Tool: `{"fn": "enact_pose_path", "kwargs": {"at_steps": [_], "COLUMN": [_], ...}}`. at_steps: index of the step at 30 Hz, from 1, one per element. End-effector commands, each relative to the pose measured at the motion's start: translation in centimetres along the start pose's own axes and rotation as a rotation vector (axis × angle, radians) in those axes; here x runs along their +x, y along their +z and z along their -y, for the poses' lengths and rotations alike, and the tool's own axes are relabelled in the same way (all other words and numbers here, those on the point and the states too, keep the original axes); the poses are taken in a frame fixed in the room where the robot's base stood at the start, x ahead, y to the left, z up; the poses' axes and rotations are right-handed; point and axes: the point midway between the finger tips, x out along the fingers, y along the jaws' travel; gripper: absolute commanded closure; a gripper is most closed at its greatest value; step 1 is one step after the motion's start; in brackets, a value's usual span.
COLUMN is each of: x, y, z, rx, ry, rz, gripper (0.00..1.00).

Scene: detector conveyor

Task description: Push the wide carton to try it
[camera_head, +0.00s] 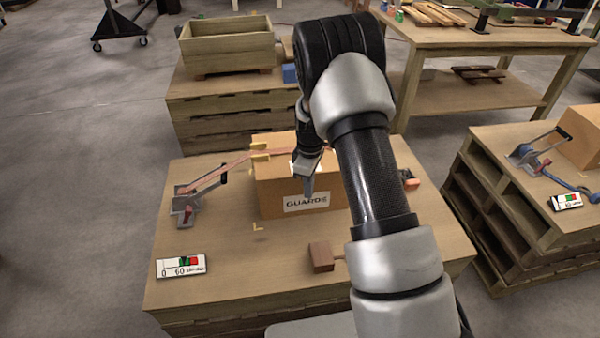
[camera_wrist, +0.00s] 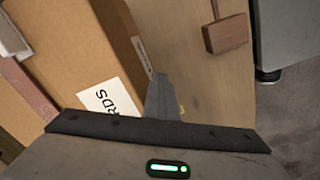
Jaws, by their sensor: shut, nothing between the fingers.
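A wide brown carton (camera_head: 270,197) with a white "GUARDS" label stands upright on the near wooden pallet-top table (camera_head: 225,290). A reddish strap lies over its top. The carton also shows in the wrist view (camera_wrist: 75,60), its label partly hidden by my gripper. My gripper (camera_head: 309,190) points down at the carton's labelled front face, its fingers shut and empty. In the wrist view the fingertips (camera_wrist: 161,85) are beside the label end of the face. I cannot tell whether they touch the carton. My arm hides the table's right part.
A clamp with a lever (camera_head: 187,203) stands left of the carton, holding the strap's end. A white gauge card (camera_head: 181,266) lies front left. A wooden mallet (camera_head: 321,257) lies in front of the carton. Another carton (camera_head: 583,135) stands on the right table.

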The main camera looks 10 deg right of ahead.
Motion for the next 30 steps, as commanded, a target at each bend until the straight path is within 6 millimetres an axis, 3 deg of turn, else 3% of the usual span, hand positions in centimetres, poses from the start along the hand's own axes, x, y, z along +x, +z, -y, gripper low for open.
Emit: {"fn": "enact_pose_path", "kwargs": {"at_steps": [30], "x": [-0.29], "y": [-0.54], "z": [-0.63], "rx": [-0.002], "ry": [0.013], "rz": [-0.009], "gripper": [1.0]}}
